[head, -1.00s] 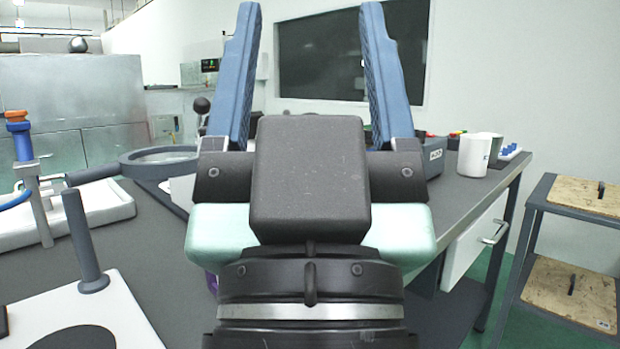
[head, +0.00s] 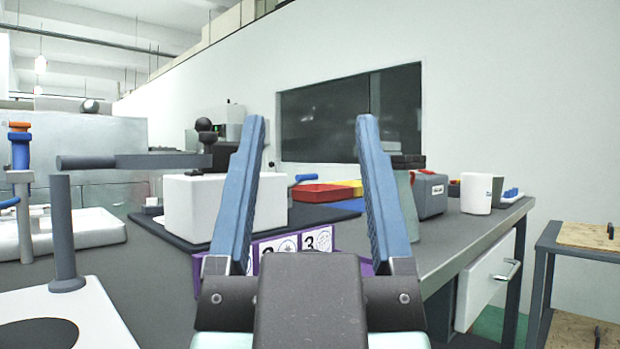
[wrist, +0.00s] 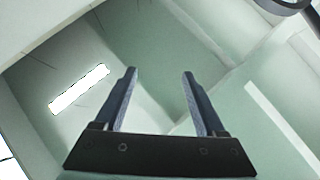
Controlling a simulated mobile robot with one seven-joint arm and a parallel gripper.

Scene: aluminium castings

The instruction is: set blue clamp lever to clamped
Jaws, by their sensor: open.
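A small blue lever (head: 304,178) sticks out at the right side of a white block (head: 270,205) on a dark base plate; it looks like the clamp lever. In the head view it shows between my fingers, farther back, with part of it hidden. Its exact position is too small to tell. My gripper (head: 312,120) is open and empty, its blue fingers pointing up in front of the bench and apart from the block. In the wrist view my gripper (wrist: 160,72) shows open against the ceiling and walls; no lever is seen there.
A purple panel with numbers (head: 319,240) stands before the block. Left are a grey post (head: 64,230) on a white board and an orange-and-blue handle (head: 20,148). Right are a red bin (head: 322,193), a grey box (head: 430,195) and a white mug (head: 477,193).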

